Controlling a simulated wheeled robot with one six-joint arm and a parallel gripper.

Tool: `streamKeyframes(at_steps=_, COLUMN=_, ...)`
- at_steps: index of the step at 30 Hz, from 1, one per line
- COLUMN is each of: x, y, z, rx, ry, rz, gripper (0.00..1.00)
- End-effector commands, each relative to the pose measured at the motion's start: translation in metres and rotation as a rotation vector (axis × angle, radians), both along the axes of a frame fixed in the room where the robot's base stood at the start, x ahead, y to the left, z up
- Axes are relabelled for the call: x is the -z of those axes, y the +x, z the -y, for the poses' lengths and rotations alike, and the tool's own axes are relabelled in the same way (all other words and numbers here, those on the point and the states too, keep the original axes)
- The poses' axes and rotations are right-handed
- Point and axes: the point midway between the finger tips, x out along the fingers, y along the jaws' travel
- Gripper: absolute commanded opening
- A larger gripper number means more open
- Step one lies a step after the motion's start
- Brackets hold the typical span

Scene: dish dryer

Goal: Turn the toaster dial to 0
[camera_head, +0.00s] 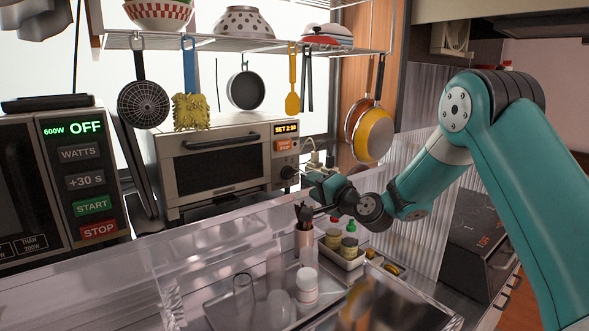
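The toaster (215,165) is a beige oven with a dark glass door, standing on the counter left of centre. The dark dial (288,172) is at the lower right of the toaster's front. My gripper (313,184), at the end of the teal arm, is just right of the dial and slightly lower in the picture. Its fingers are small and seen from behind, so I cannot tell whether they touch the dial or how far apart they are.
A microwave (85,180) reading "OFF" stands at the left. A clear partition (215,240) runs in front of the toaster. A utensil cup (304,240) and a tray with bottles (345,260) stand below my gripper. Pans and utensils hang from the rack (260,47) above.

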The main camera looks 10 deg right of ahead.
Motion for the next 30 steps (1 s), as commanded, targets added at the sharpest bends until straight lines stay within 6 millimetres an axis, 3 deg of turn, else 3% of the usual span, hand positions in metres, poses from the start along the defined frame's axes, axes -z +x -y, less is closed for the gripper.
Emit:
streamKeyframes(at_steps=6, x=-0.003, y=0.046, z=-0.02, rx=-0.003, ry=-0.002, rz=0.001, gripper=0.37)
streamKeyframes(at_steps=12, x=-0.001, y=0.072, z=-0.03, rx=-0.001, ry=-0.001, rz=0.0, gripper=0.37)
streamKeyframes(at_steps=25, x=0.001, y=0.082, z=-0.034, rx=0.0, ry=0.0, rz=-0.001, gripper=0.37)
streamKeyframes(at_steps=26, x=0.001, y=0.082, z=-0.034, rx=0.0, ry=0.0, rz=-0.001, gripper=0.35)
streamKeyframes(at_steps=30, x=0.0, y=0.082, z=-0.034, rx=0.0, ry=-0.001, rz=0.0, gripper=0.03)
